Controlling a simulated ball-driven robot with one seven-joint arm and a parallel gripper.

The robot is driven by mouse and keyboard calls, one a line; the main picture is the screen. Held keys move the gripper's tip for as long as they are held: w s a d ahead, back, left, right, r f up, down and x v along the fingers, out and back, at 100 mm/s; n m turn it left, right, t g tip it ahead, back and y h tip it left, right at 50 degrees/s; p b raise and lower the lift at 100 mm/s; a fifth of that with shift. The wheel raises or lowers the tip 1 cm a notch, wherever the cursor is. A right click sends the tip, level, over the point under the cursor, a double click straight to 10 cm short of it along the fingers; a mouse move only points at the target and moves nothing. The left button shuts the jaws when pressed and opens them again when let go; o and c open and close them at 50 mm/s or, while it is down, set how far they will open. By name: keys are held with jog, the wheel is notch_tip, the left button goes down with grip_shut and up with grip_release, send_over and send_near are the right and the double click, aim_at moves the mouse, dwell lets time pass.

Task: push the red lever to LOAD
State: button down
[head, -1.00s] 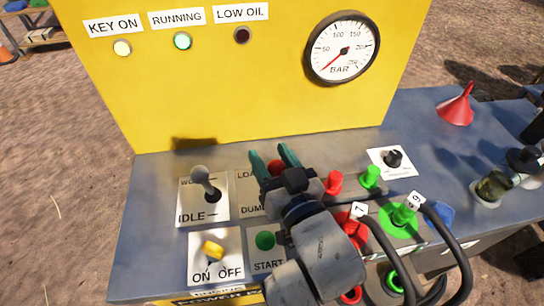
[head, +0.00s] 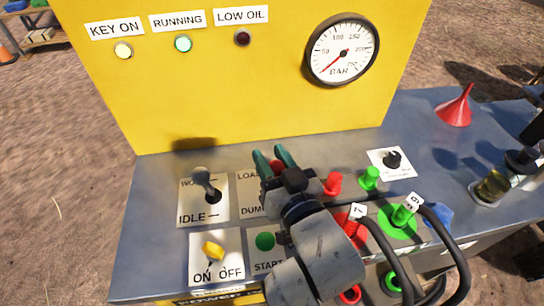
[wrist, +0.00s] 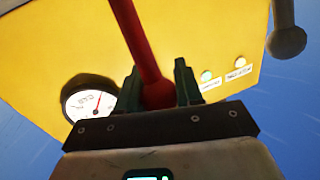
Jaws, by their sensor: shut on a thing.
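The red lever shows in the wrist view (wrist: 145,50) as a red rod running up between the fingers of my gripper (wrist: 160,82). In the head view only a bit of its red knob (head: 277,166) shows between the green fingertips of my gripper (head: 272,160). My gripper is shut on the lever. The LOAD/DUMP plate (head: 248,189) lies under and behind my gripper. LOAD is at its far end and DUMP at its near end. My wrist hides most of this plate and the lever's base.
A grey-knobbed WORK/IDLE lever (head: 203,183) stands close left. In front are a yellow ON/OFF switch (head: 213,250) and a green START button (head: 265,241). Red (head: 332,184) and green (head: 370,178) fittings and hoses lie right. The yellow panel (head: 230,100) rises behind.

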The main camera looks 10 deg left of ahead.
jog(key=shift+w+a+r+g+p, duration=0.1)
jog(key=shift+w+r+g+p, duration=0.3)
jog(key=shift+p, duration=0.6)
jog(key=w+a+f+m+g+h+p, duration=0.1)
jog(key=w+a+f+g+h+p, duration=0.1)
jog(key=w+g+p, duration=0.2)
jog(key=w+p, duration=0.3)
jog(key=p, duration=0.2)
jog(key=shift+f, duration=0.25)
jog(key=shift+w+f, duration=0.1)
jog(key=shift+f, duration=0.05)
jog(key=c, duration=1.1)
grip_release()
jog(key=o, duration=0.3)
jog(key=shift+r, duration=0.2)
jog(key=shift+o, duration=0.2)
